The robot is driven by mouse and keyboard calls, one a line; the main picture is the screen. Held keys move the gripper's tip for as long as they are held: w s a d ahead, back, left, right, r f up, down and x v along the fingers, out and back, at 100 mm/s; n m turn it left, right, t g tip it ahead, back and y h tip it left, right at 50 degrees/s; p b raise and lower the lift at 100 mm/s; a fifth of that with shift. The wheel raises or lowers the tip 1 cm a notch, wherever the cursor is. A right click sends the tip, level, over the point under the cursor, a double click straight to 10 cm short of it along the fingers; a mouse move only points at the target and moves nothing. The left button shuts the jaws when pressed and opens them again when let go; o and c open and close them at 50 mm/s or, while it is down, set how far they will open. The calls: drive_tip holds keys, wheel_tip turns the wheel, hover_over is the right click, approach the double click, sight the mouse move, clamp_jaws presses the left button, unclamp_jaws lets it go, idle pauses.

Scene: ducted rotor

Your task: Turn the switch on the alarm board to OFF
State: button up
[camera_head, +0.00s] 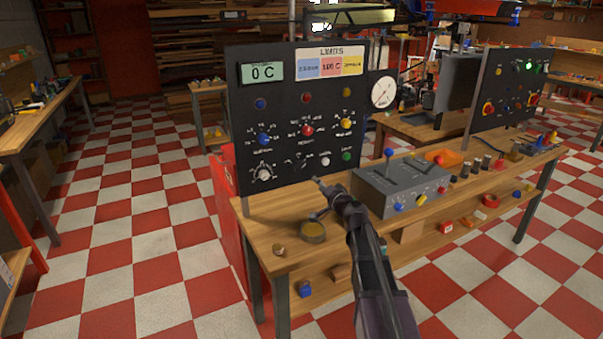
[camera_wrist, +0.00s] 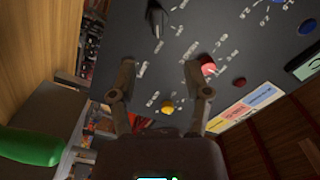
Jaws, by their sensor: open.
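A dark upright board (camera_head: 290,185) headed LIMITS carries a 0 C display (camera_head: 262,73), a red knob (camera_head: 307,130) and other coloured knobs. A second dark board (camera_head: 492,112) stands at right with red knobs and a lit green lamp (camera_head: 529,66). I cannot read which is the alarm board. My gripper (camera_head: 322,197) is in front of the LIMITS board's lower right. In the wrist view my gripper (camera_wrist: 158,74) is open and empty, facing that board, with a red knob (camera_wrist: 207,65), a yellow knob (camera_wrist: 167,106) and a dark switch (camera_wrist: 156,18) beyond its fingers. Switch settings are unreadable.
A grey control box (camera_head: 400,187) with a blue-topped lever stands right of my arm on the wooden bench (camera_head: 262,232). A small round tin (camera_head: 313,232) lies to its left. A round gauge (camera_head: 383,91) is behind. The checkered floor at left is clear.

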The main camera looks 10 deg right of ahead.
sight(303, 166)
drive_tip(key=shift+w+d+r+m, duration=0.1)
drive_tip(key=shift+w+d+m, duration=0.2)
drive_tip(key=shift+d+m, duration=0.15)
drive_tip(key=shift+w, duration=0.1)
drive_tip(key=x, duration=1.3)
drive_tip(key=shift+w+r, duration=0.1)
drive_tip(key=shift+w, duration=0.25)
